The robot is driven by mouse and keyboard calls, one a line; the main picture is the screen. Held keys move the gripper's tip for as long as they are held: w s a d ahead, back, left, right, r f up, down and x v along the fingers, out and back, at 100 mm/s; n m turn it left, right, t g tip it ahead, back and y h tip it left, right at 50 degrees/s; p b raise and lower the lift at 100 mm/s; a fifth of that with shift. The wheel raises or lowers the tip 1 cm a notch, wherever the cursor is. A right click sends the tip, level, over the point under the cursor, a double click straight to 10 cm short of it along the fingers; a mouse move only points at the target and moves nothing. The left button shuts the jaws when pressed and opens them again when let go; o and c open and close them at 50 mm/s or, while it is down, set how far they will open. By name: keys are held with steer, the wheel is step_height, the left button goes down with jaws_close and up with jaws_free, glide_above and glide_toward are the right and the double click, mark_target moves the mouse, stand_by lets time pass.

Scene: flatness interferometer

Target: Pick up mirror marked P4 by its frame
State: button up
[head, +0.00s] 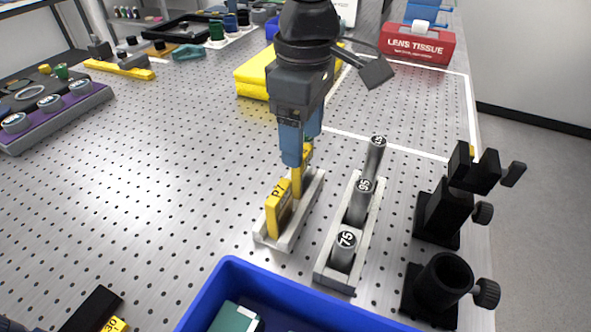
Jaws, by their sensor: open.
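A narrow light-grey rack (309,205) holds upright yellow-framed plates. The front plate (279,209) carries a mark that looks like P7. A second yellow plate (297,182) stands behind it, and more yellow shows beside the fingers. No P4 mark is readable; the plates at the back are partly hidden by my gripper. My gripper (302,150) points down over the rear part of the rack, its blue fingers apart, with yellow showing between and just below them. I cannot tell whether the fingers touch a plate.
A second grey rack (326,274) with marked metal cylinders stands close on the right. Black mounts (436,285) stand further right near the table edge. A blue bin (225,279) is in front. A yellow block (254,77) lies behind.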

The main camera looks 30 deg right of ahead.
mark_target(302, 172)
steer(key=shift+s+a+f, duration=0.1)
steer(key=shift+s+f, duration=0.05)
steer(key=shift+f, duration=2.6)
steer(key=shift+c, duration=0.5)
steer(key=c, duration=0.7)
